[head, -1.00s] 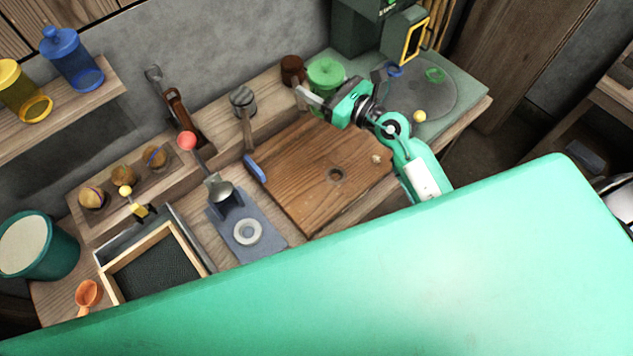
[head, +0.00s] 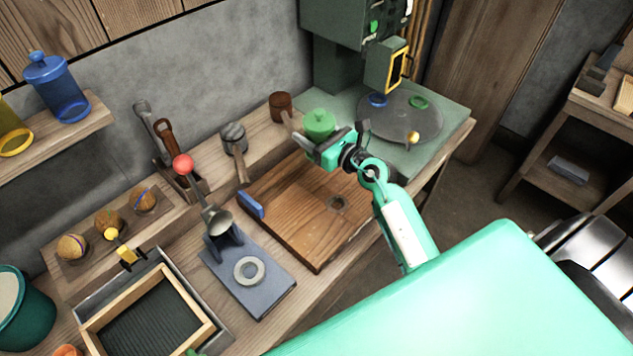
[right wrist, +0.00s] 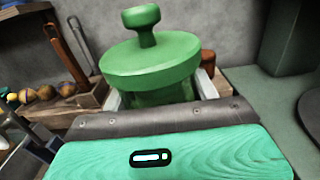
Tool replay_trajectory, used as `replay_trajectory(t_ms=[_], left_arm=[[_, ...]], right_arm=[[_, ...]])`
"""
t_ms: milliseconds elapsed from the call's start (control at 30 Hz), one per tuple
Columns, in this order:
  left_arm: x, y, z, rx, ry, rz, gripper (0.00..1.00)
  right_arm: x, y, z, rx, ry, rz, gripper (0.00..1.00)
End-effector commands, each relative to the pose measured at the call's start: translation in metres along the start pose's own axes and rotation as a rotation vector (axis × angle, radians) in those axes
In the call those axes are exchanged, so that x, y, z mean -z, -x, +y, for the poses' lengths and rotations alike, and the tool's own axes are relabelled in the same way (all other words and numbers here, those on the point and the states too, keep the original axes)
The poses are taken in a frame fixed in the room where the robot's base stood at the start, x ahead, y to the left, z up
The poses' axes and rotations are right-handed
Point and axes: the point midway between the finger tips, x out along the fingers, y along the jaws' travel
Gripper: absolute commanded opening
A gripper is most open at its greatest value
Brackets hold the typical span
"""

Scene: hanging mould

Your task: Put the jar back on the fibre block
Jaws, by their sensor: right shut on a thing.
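A green jar with a knobbed lid (head: 319,121) is near the back of the bench, by the far edge of the wooden board. My right gripper (head: 326,133) is shut on it, with one finger on each side. The right wrist view shows the jar (right wrist: 150,68) upright between the pale fingers (right wrist: 160,92). Its lower part is hidden behind the gripper, so I cannot tell whether it touches anything below. I cannot tell which thing is the fibre block. My left gripper is not in view.
The wooden board (head: 300,215) is mostly clear. A mallet (head: 235,145) and a brown cup (head: 281,106) stand behind it. A round grey plate (head: 400,125) lies right of the jar. A slab with a ring (head: 265,285) and a framed mesh (head: 150,325) are at front left.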

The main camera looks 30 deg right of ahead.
Motion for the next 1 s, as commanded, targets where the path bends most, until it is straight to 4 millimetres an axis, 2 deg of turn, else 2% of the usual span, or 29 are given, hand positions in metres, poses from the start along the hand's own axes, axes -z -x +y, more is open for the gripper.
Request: replay_trajectory(t_ms=[33, 100, 333, 667, 833, 1000], left_arm=[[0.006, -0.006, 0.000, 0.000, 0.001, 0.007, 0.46], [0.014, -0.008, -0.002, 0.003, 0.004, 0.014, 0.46], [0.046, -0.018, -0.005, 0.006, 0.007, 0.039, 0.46], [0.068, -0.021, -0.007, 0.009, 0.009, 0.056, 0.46], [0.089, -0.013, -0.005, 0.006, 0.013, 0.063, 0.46], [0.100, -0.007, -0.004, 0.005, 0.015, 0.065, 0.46]], right_arm=[[0.020, 0.000, 0.000, -0.001, -0.001, 0.004, 0.25], [0.039, 0.000, 0.000, 0.000, -0.001, 0.004, 0.25], [0.093, 0.000, 0.000, 0.001, -0.001, 0.000, 0.25], [0.124, 0.000, 0.000, 0.000, -0.002, -0.001, 0.25], [0.139, 0.000, 0.000, 0.001, -0.002, -0.001, 0.25], [0.146, 0.000, 0.000, 0.000, -0.001, -0.002, 0.25]])
